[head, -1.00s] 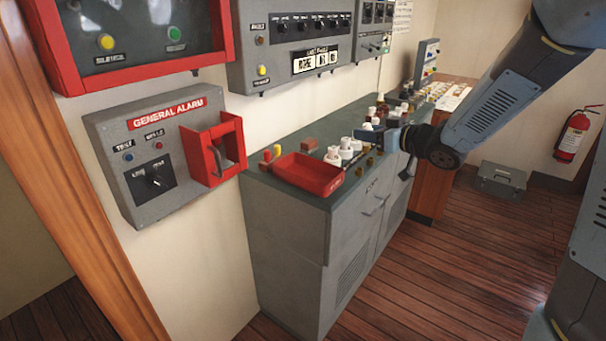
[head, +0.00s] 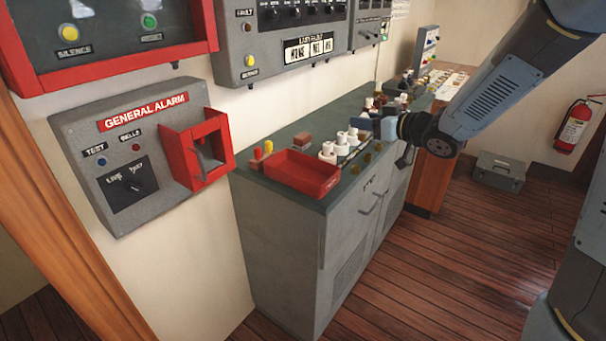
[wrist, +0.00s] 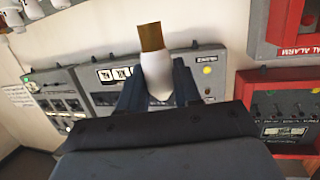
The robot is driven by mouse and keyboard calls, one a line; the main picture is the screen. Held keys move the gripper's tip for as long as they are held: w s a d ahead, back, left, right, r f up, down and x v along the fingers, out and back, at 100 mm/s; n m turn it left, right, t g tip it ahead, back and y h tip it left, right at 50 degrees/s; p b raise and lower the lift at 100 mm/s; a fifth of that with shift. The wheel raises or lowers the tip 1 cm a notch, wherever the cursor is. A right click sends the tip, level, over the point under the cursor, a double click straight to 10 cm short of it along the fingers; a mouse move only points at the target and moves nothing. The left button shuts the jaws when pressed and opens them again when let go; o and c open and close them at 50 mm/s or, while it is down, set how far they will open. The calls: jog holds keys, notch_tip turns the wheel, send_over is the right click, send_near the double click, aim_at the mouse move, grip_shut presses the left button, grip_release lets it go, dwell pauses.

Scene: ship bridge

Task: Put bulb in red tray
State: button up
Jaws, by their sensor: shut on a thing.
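The red tray (head: 302,172) lies on the near end of the grey-green counter top. The bulb (wrist: 156,72), white with a brass-coloured base, is between the dark blue fingers of my gripper (wrist: 157,88) in the wrist view. My gripper is shut on it, with the base sticking out beyond the fingers. In the head view my gripper (head: 374,127) is over the counter, to the right of and beyond the tray, apart from it. I cannot clearly pick out the held bulb in the head view.
White sockets or bulbs (head: 327,151) stand in a row between tray and gripper. Yellow and red pieces (head: 262,150) and a brown block (head: 302,139) lie behind the tray. The general alarm box (head: 135,150) and panels line the wall. Open floor (head: 430,265) lies before the cabinet.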

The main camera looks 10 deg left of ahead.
jog(key=shift+s+a+f, duration=0.5)
jog(key=shift+a+f, duration=1.15)
jog(key=shift+a, duration=0.55)
jog(key=shift+s+a+f, duration=0.55)
jog(key=shift+a+f, duration=1.05)
jog(key=shift+a, duration=0.65)
jog(key=shift+s+a+f, duration=0.5)
jog(key=shift+a+f, duration=1.15)
jog(key=shift+a, duration=0.55)
jog(key=shift+f, duration=1.55)
jog(key=o, duration=1)
